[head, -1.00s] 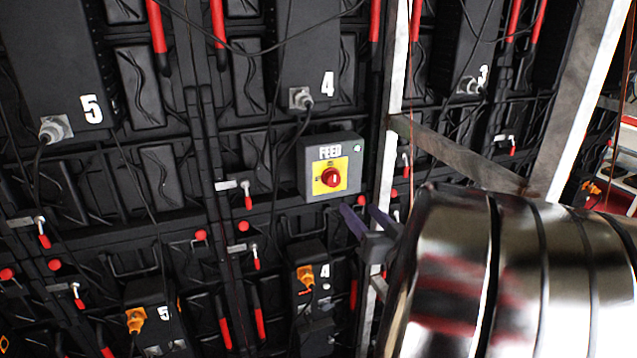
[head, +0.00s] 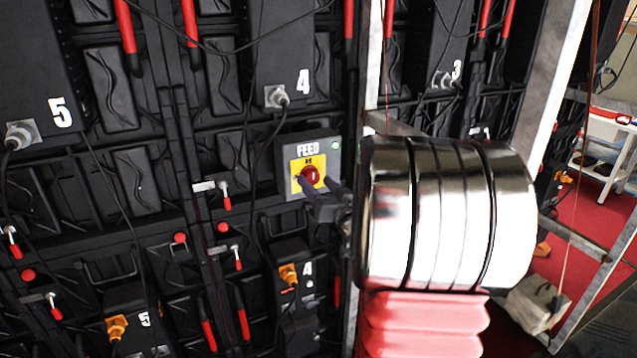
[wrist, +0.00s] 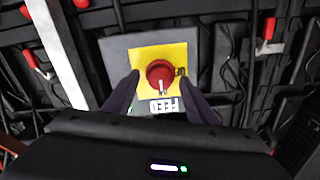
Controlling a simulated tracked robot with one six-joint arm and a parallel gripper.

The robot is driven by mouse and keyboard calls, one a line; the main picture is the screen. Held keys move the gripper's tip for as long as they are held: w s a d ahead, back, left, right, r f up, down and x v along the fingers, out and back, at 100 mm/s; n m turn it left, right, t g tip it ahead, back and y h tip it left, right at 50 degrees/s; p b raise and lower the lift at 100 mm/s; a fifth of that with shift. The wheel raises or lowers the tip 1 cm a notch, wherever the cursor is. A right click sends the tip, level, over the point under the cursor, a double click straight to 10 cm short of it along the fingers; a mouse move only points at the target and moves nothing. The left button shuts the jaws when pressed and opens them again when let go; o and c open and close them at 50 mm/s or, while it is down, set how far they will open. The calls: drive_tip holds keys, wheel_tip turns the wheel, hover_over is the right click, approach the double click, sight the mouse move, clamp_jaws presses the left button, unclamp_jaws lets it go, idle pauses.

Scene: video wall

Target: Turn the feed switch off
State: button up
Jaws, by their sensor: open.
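The feed switch is a grey box (head: 329,154) marked FEED, with a yellow plate (head: 297,183) and a red rotary knob (head: 311,175). A small green light shows at its upper right corner. My gripper (head: 318,186) is in front of the box, fingers pointing at the knob. In the wrist view the red knob (wrist: 160,75) lies between and just beyond my two dark fingers (wrist: 161,92), with a gap on each side. The gripper is open and holds nothing. The lower part of the box is partly hidden by the fingers and gripper body.
A pale metal upright (head: 370,80) stands right of the box. A red floor and a grey bag (head: 537,303) lie at the right.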

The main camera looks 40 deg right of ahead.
drive_tip(key=shift+w+d, duration=0.15)
drive_tip(key=shift+w, duration=0.3)
